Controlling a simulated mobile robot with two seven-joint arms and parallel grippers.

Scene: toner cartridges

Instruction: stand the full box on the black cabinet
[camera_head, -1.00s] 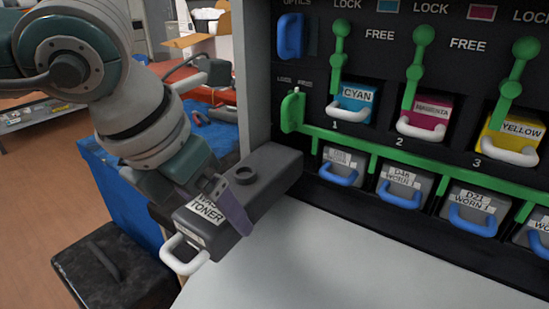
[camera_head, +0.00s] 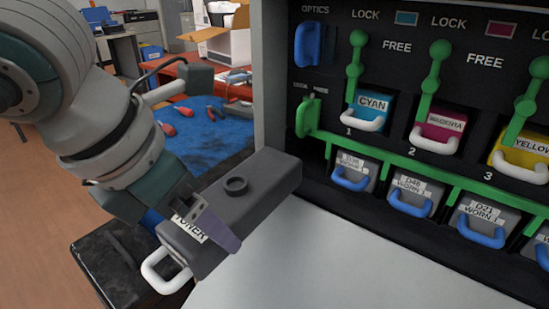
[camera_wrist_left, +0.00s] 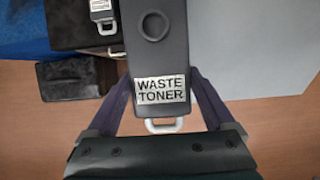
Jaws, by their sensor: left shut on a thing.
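The full box (camera_head: 262,190) is a long dark grey waste toner box with a round port on top and a white handle at its near end. My left gripper (camera_head: 205,215) is shut on it near the handle end. In the left wrist view the box (camera_wrist_left: 155,50) shows its WASTE TONER label between the fingers (camera_wrist_left: 160,92). The box looks held level above the white surface's left edge. The black cabinet (camera_head: 95,250) stands low at the lower left, partly hidden by my arm and the box. My right gripper is not in view.
The printer, with green levers and colour cartridges (camera_head: 440,130), stands close right of the box. A white surface (camera_head: 300,270) lies below it. A blue mat with tools (camera_head: 205,135) is behind. The left wrist view shows a smaller labelled box with a white handle (camera_wrist_left: 101,8).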

